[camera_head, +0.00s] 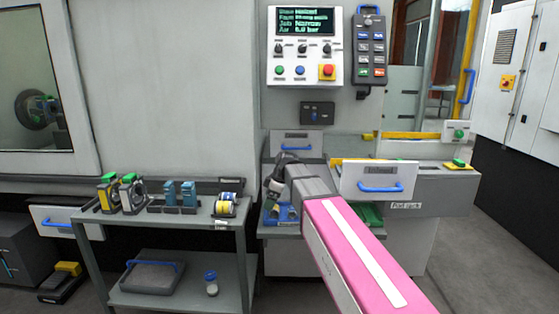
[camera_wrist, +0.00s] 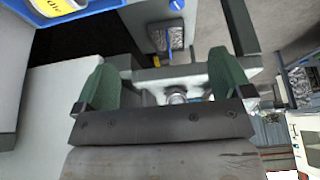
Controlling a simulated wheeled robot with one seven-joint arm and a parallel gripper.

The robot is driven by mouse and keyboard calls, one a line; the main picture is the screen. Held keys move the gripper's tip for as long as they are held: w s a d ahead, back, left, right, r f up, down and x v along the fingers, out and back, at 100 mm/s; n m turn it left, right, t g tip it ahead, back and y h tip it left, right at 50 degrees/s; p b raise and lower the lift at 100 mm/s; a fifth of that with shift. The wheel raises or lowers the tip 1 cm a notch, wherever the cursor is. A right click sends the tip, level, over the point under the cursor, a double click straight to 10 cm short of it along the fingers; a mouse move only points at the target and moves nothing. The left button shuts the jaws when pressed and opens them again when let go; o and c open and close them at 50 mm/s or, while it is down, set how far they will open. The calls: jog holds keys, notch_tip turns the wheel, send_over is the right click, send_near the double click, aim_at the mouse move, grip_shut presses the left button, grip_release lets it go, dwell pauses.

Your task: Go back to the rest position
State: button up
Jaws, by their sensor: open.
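My gripper (camera_wrist: 164,78) shows in the wrist view with its two green fingers wide apart. Nothing is clamped between them; a small round metal part shows behind the gap, and I cannot tell what it belongs to. In the head view my pink and grey arm reaches forward to the machine front. There my gripper (camera_head: 274,182) is a small dark shape beside the arm's grey end, above a blue tray (camera_head: 272,216). The arm hides part of that area.
A grey cart (camera_head: 170,211) with tool holders stands at the left, close to my gripper. An open drawer (camera_head: 379,178) with a blue handle is right of the arm. The control panel (camera_head: 305,45) is above. Floor at the far right (camera_head: 490,260) is free.

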jog(key=s+d+f+m+h, duration=0.4)
jog(key=s+d+f+m, duration=1.3)
jog(key=s+d+f, duration=0.2)
jog(key=d+f, duration=0.2)
jog(key=d, duration=0.1)
jog(key=shift+s+d+f+m+h, duration=0.2)
jog(key=shift+d+f+m+h, duration=0.05)
jog(key=shift+d+m+h, duration=0.05)
